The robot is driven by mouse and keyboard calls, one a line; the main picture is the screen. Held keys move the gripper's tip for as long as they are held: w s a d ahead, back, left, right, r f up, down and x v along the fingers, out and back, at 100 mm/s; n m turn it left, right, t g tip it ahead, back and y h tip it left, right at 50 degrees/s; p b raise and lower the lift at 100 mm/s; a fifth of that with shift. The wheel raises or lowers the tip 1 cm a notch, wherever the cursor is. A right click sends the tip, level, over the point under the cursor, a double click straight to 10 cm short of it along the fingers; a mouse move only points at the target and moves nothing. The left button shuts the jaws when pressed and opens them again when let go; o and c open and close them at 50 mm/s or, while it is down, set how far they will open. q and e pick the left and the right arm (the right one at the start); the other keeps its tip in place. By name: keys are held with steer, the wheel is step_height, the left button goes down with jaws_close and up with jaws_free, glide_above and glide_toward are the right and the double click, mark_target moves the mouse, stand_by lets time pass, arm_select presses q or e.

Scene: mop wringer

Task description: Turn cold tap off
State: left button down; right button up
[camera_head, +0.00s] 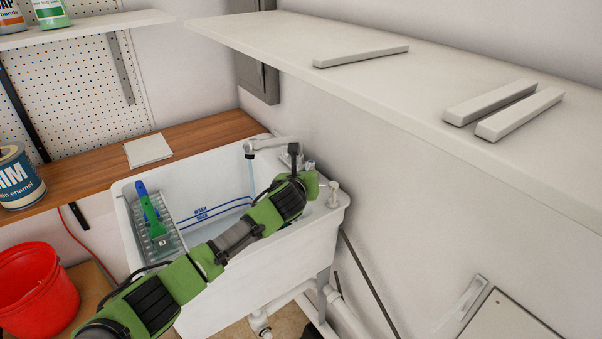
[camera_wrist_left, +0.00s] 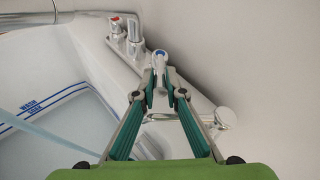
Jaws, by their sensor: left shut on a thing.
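The cold tap (camera_wrist_left: 160,58), a chrome handle with a blue mark, stands on the sink's back ledge in the left wrist view. My left gripper (camera_wrist_left: 165,92) is shut on it, its two teal fingers closed in around the lower part. In the head view my left arm reaches across the sink and hides most of the taps and the fingertips. A stream of water (camera_head: 251,178) runs down from the chrome spout (camera_head: 268,143) into the white sink (camera_head: 190,310). A red-marked tap (camera_wrist_left: 116,22) stands farther along the ledge. My right gripper is not in view.
A white shelf (camera_head: 420,80) with several pale bars overhangs the right side. A pale knobbed fitting (camera_head: 333,190) stands on the sink's right corner. A red bucket (camera_head: 35,290) stands at lower left.

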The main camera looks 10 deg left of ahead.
arm_select(q)
steer(key=c, duration=2.1)
jaws_free()
steer(key=shift+f, duration=0.1)
steer(key=v, duration=1.2)
steer(key=shift+a, duration=0.1)
